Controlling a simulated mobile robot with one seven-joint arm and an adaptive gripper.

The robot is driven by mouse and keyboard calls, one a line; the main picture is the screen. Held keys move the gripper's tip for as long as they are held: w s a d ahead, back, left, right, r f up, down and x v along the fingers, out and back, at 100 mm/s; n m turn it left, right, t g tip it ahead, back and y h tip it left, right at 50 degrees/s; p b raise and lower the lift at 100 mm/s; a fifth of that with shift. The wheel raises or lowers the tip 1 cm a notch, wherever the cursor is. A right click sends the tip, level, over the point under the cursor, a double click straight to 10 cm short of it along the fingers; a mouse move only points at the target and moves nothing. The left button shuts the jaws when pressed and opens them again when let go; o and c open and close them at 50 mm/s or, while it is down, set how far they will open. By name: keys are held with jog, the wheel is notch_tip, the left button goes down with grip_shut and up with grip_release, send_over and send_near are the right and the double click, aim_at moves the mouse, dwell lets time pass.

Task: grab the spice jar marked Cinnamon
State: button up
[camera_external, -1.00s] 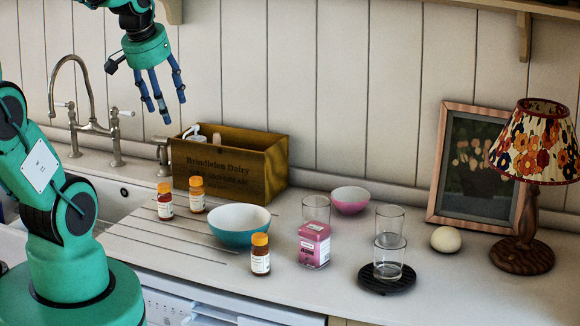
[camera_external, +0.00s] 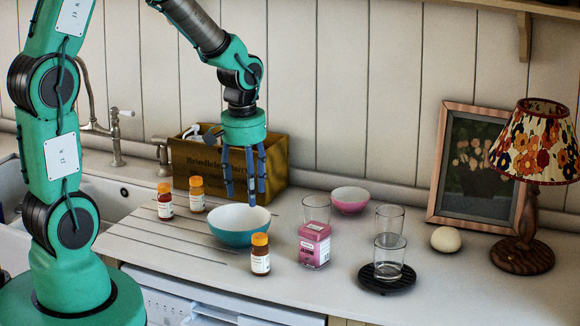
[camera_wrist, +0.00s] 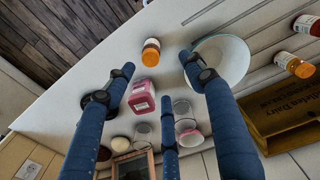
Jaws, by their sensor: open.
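Three small spice jars stand upright on the counter; their labels are too small to read, so I cannot tell which says Cinnamon. One orange-capped jar (camera_external: 260,254) stands in front of the teal bowl; it also shows in the wrist view (camera_wrist: 151,52). My gripper (camera_external: 246,194) is open and empty, fingers pointing down, above the bowl area and apart from the jars.
The teal bowl (camera_external: 231,236) stands beside the front jar. A wooden box (camera_external: 227,168) stands behind.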

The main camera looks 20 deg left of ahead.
send_over(260, 262)
jog(key=w, duration=0.2)
jog(key=shift+g, duration=0.3)
jog(key=f, duration=0.5)
jog(key=shift+s+a+f, duration=0.15)
jog(key=shift+a, duration=0.25)
jog(key=shift+f+b, duration=0.6)
jog(key=shift+f, duration=3.7)
jog(key=shift+a+f+b, duration=0.1)
jog(key=shift+f+b, duration=0.25)
jog(key=shift+f, duration=2.25)
grip_shut()
